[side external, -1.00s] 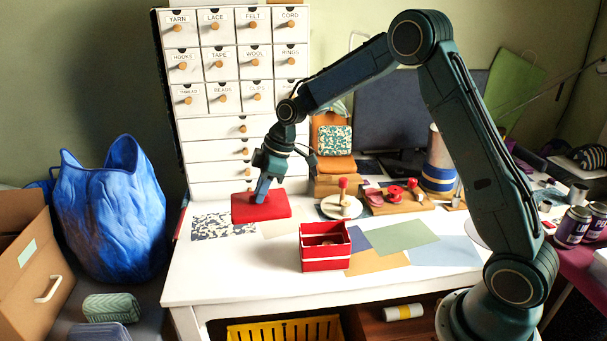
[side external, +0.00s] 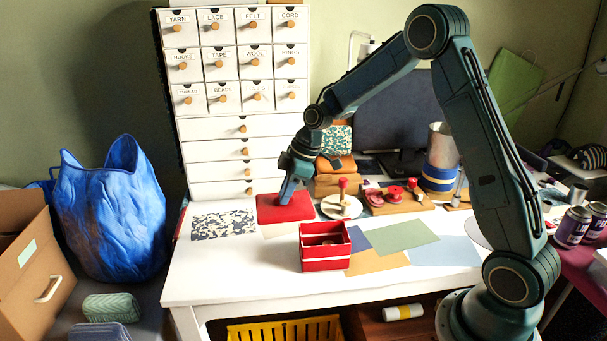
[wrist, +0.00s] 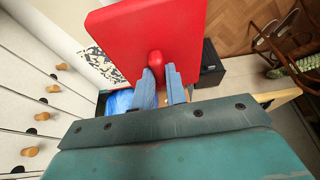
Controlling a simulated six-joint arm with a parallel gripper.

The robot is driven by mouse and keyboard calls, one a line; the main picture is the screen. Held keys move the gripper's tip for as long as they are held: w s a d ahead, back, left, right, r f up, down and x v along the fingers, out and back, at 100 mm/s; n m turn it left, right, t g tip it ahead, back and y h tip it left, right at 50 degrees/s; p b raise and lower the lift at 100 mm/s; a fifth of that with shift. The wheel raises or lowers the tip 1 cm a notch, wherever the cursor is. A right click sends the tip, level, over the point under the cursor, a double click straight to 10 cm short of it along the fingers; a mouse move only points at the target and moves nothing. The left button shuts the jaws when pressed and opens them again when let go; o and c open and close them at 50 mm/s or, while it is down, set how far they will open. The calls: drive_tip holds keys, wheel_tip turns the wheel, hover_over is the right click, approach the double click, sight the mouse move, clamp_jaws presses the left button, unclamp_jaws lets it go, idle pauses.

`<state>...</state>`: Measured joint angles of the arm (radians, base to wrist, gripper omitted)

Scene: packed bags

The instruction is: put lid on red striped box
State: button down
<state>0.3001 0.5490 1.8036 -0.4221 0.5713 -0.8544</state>
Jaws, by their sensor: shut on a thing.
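The red lid (side external: 284,208) is a flat square panel with a rounded red knob, seen large in the wrist view (wrist: 150,30). My gripper (side external: 287,195) is shut on the lid's knob (wrist: 156,62), one blue finger on each side. The lid is at the back of the white table, in front of the drawers; I cannot tell how far it is above the tabletop. The red box with white stripes (side external: 326,257) stands open at the table's front middle, with something brownish inside. The lid is behind and left of the box, apart from it.
A white drawer cabinet (side external: 250,147) stands close behind the lid. A round white stand with a red-topped peg (side external: 342,203) and a wooden board with red spools (side external: 398,203) are to the right. Coloured sheets lie beside the box. A speckled sheet (side external: 222,225) lies left.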

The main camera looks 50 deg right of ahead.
drive_tip(key=s+d+f, duration=0.2)
drive_tip(key=s+d, duration=0.4)
drive_tip(key=s, duration=0.2)
drive_tip(key=shift+d+f+m, duration=0.35)
drive_tip(key=shift+d+m, duration=0.05)
drive_tip(key=shift+f, duration=0.15)
drive_tip(key=shift+f, duration=2.25)
drive_tip(key=shift+f, duration=1.05)
drive_tip(key=c, duration=1.3)
unclamp_jaws()
drive_tip(key=shift+c, duration=0.2)
drive_tip(key=v, duration=1.3)
drive_tip(key=shift+s+r, duration=0.3)
